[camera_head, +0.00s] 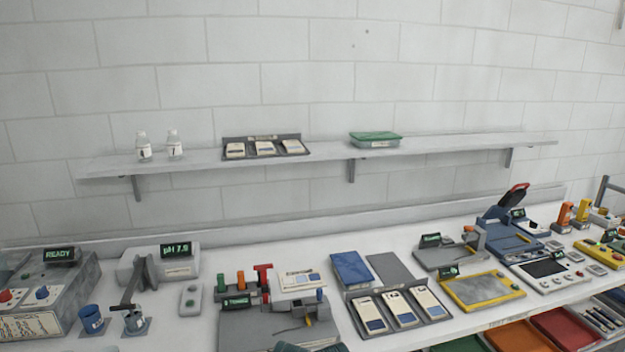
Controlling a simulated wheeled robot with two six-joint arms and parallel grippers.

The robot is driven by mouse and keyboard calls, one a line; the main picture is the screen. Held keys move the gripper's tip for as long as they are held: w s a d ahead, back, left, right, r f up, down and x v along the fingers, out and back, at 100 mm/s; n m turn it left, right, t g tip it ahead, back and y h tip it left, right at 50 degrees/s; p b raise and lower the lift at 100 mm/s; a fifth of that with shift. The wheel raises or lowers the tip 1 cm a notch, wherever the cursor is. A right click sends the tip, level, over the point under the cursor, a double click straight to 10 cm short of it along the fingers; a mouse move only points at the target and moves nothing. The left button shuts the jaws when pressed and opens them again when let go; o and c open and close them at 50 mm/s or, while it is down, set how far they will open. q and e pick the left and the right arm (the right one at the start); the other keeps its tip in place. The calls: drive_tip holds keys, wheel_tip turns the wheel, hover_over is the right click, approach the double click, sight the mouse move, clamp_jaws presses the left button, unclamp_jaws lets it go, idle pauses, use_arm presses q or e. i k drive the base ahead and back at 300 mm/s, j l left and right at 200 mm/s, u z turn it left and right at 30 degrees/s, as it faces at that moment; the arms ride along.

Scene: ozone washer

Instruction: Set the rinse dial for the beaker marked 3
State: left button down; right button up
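A grey machine (75,282) stands at the far left, cut off by the picture edge. Its screen (59,255) reads READY in green. I cannot read a 3 on either, nor tell which knob is the rinse dial.
A grey device with a pH 7.9 screen (174,250) stands right of the machine. Trays, cards and several devices fill the bench to the right. A wall shelf (330,155) holds two small bottles, a card rack (265,147) and a green-lidded box (375,140).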

sight(42, 292)
drive_tip(key=u, duration=1.75)
drive_tip(key=i+j+z, duration=0.1)
drive_tip(key=i, duration=0.3)
drive_tip(key=i+j+z, duration=0.1)
drive_tip(key=i, duration=0.25)
drive_tip(key=i+j+z, duration=0.1)
drive_tip(key=i+j, duration=0.15)
drive_tip(key=i, duration=0.15)
drive_tip(key=k, duration=0.5)
